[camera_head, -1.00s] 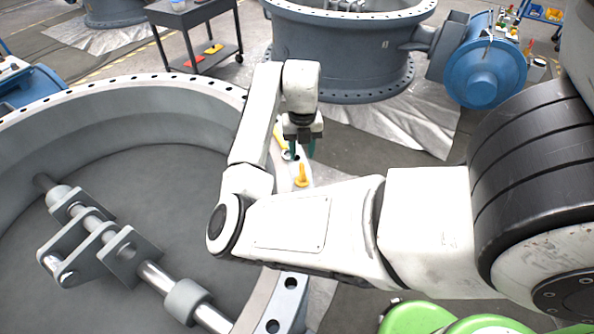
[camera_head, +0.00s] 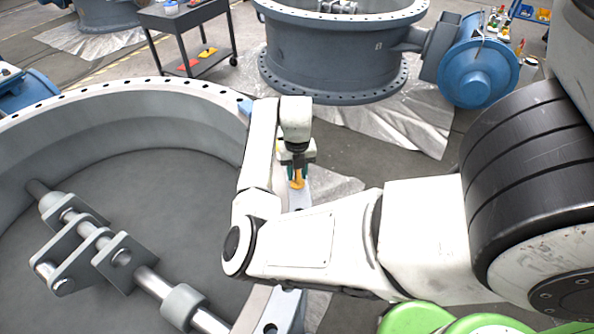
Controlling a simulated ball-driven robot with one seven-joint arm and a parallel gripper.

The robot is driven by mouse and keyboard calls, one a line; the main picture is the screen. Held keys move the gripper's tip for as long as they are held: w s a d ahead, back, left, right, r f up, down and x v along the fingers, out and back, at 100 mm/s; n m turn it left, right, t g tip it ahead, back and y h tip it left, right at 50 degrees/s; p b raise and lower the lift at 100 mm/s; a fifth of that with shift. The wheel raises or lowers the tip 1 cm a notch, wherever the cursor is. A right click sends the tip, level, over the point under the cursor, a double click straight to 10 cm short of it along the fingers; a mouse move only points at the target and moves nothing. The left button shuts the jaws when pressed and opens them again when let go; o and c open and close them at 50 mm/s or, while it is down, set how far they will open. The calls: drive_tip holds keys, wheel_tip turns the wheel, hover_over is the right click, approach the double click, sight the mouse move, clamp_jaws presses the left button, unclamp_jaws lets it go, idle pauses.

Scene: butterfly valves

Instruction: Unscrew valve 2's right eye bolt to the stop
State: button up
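The large grey valve (camera_head: 130,88) with a bolt-holed rim fills the left; I cannot tell its number. A yellow eye bolt (camera_head: 297,182) stands on the flange at its right side. My gripper (camera_head: 298,176) points down over this bolt, with its dark green fingers on either side of the bolt's top. The fingers are too small to tell whether they touch it. Another yellow piece behind my gripper is mostly hidden by the wrist.
A second grey valve (camera_head: 335,60) with a blue actuator (camera_head: 480,72) stands on foil sheeting behind. A dark cart (camera_head: 190,35) stands at the back left. A shaft with brackets (camera_head: 100,240) crosses the near valve's inside.

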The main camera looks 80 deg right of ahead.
clamp_jaws()
drive_tip(key=shift+r+n, duration=0.1)
drive_tip(key=shift+n, duration=0.2)
